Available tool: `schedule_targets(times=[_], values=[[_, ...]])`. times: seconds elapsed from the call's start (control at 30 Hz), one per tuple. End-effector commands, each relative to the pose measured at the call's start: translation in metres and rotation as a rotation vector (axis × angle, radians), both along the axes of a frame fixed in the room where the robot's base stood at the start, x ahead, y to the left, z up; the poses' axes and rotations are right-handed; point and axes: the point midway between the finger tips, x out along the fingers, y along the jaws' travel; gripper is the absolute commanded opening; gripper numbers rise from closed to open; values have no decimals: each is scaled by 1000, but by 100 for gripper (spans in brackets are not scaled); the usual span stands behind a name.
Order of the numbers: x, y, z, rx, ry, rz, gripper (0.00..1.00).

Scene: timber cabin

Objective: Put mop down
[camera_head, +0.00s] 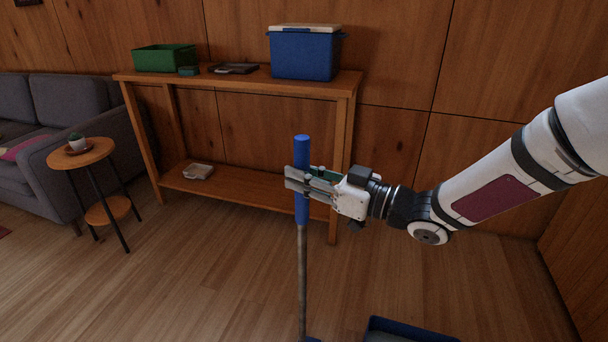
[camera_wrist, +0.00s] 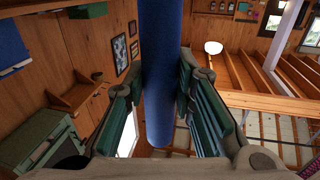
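The mop stands upright in the head view, with a blue grip (camera_head: 302,152) on top and a thin grey-brown pole (camera_head: 303,275) below. Only a bit of blue shows at its foot, at the bottom edge; the rest of the mop head is out of frame. My gripper (camera_head: 303,186) reaches in from the right and is shut on the blue grip, a little below its top end. In the wrist view the blue grip (camera_wrist: 163,80) runs between my two green-padded fingers (camera_wrist: 170,85), which lie against its sides.
A wooden shelf table (camera_head: 235,83) stands behind the mop, carrying a blue cooler (camera_head: 305,55) and a green bin (camera_head: 164,58). A blue-rimmed container (camera_head: 405,328) is cut off at the bottom edge, right of the pole. A round stool (camera_head: 82,153) and grey sofa (camera_head: 65,100) stand left. Floor left of the mop is clear.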

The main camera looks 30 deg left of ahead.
Motion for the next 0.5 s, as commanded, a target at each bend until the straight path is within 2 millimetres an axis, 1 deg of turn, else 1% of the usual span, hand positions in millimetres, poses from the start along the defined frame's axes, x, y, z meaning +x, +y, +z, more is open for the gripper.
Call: schedule_targets(times=[0.03,0.07,0.33,0.43,0.5], values=[[0,0,0,-1,1,0,37],[0,0,0,-1,1,0,43],[0,0,0,-1,1,0,43],[0,0,3,-1,0,0,43],[1,-6,3,-2,1,-3,43]])
